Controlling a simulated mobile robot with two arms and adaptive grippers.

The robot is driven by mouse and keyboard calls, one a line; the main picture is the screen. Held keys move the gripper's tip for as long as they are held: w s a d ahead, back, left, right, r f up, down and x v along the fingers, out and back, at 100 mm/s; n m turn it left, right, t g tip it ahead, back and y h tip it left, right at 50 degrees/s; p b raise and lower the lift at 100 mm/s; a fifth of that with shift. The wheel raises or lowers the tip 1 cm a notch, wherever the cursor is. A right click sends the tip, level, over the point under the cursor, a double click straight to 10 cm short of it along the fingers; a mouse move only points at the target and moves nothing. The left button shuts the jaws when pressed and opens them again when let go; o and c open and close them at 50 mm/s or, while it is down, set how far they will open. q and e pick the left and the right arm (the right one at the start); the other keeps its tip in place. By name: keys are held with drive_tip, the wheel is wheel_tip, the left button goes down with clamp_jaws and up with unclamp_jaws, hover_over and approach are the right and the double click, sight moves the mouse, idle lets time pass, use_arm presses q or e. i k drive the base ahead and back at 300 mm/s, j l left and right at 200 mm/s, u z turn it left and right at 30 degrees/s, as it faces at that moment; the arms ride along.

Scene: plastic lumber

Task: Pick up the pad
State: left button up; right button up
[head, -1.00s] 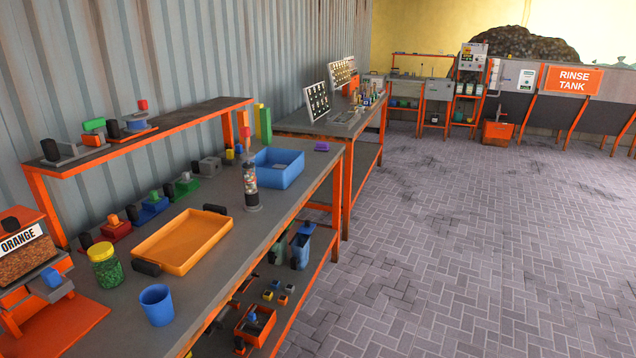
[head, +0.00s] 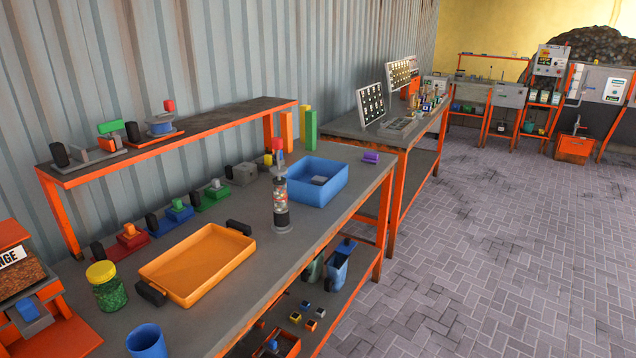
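I cannot tell for sure which thing is the pad. A small purple block (head: 371,158) lies on the far right end of the near workbench (head: 335,204). A small grey piece (head: 319,180) lies inside the blue bin (head: 320,196) on the same bench. Neither of my grippers shows in the head view.
The bench also holds an orange tray (head: 197,262), a clear bottle of coloured bits (head: 281,205), a yellow-lidded green jar (head: 107,287) and a blue cup (head: 146,342). A raised shelf (head: 190,125) runs along the wall. The paved floor (head: 500,260) at right is clear.

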sight(319, 180)
drive_tip(key=u, duration=0.4)
drive_tip(key=i+l+u, duration=0.1)
drive_tip(key=u, duration=0.3)
drive_tip(key=l+u, duration=0.15)
drive_tip(key=u, duration=0.3)
drive_tip(key=l+u, duration=0.3)
drive_tip(key=l, duration=0.3)
drive_tip(key=l+u, duration=0.25)
drive_tip(key=l, duration=0.35)
drive_tip(key=l+u, duration=0.3)
drive_tip(key=l, duration=0.25)
drive_tip(key=k+l+u, duration=0.3)
drive_tip(key=l, duration=0.25)
drive_tip(key=i, duration=0.1)
